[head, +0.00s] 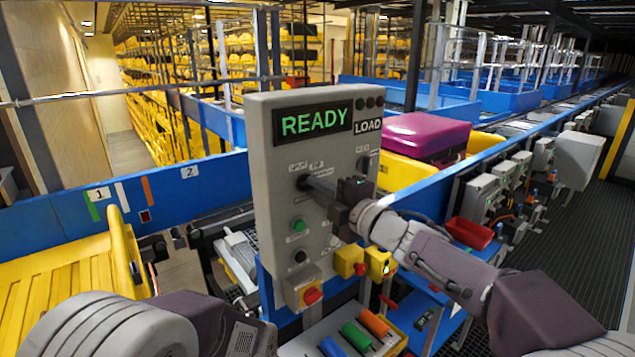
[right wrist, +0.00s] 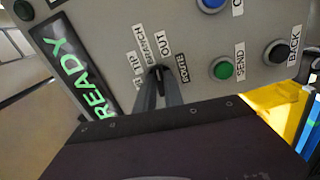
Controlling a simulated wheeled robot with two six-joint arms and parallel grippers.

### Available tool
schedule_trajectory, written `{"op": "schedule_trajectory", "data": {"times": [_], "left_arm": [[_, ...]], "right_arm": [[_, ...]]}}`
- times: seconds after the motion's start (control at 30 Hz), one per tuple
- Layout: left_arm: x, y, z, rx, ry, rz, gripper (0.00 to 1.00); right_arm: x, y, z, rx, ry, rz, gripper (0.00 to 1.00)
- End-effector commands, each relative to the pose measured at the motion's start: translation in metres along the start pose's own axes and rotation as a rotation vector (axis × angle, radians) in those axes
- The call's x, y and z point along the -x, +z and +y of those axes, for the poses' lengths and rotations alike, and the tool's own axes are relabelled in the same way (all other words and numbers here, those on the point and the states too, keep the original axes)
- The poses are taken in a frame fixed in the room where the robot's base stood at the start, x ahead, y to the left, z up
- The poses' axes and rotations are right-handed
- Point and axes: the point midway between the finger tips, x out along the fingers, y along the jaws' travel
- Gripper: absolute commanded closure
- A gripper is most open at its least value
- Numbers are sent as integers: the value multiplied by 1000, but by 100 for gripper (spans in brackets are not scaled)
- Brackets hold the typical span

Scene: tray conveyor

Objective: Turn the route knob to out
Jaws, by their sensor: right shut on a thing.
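The grey control panel (head: 275,150) shows READY in green, with LOAD beside it. The dark route knob (head: 303,182) sits on its left side; it also shows in the right wrist view (right wrist: 158,72) next to the labels BRANCH, OUT and ROUTE. My right gripper (head: 308,185) reaches in from the right. Its two fingers (right wrist: 158,84) are shut on the knob, one on each side. The fingers cover much of the knob, and I cannot tell which label it points to. My left gripper is out of view; part of my left arm shows at the lower left.
Below the knob are a green button (head: 299,226), a black button (head: 300,257) and a red knob on a yellow box (head: 312,296). A purple suitcase (head: 424,137) lies in a yellow tray behind the panel. A yellow slatted tray (head: 60,290) is at left.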

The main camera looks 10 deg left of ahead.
Motion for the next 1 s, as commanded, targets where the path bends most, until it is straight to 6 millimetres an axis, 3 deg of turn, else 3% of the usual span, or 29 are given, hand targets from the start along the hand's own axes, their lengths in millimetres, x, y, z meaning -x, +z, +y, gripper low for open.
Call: {"op": "schedule_trajectory", "data": {"times": [0.5,1.0], "left_arm": [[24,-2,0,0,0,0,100],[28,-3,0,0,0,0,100]], "right_arm": [[0,0,-1,-353,-3,0,100],[0,0,-3,-440,-3,-1,100]]}}
